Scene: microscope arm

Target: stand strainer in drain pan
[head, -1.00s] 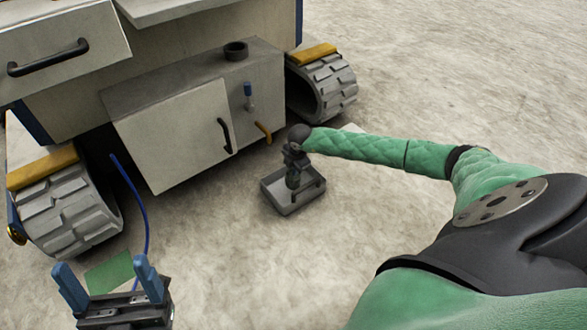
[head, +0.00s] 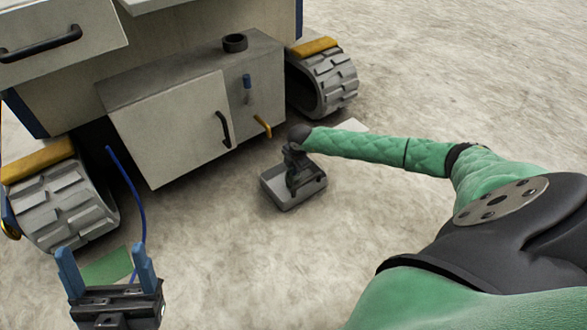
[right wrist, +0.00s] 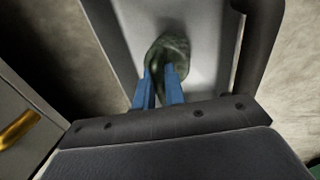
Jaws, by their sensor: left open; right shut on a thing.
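The drain pan (head: 313,190) is a shallow grey tray on the floor in front of the cart. My right gripper (head: 294,186) reaches down over it from the right. In the right wrist view its blue fingers (right wrist: 158,88) are shut on a dark green, rounded thing, the strainer (right wrist: 170,50), with the pan's grey floor (right wrist: 218,45) behind it. I cannot tell whether the strainer touches the pan floor. In the head view my gripper hides it. My left gripper (head: 105,262) is open and empty at the lower left.
A blue hose (head: 135,190) hangs to the left. A green sheet (head: 108,268) lies beyond my left gripper. Floor to the front is clear.

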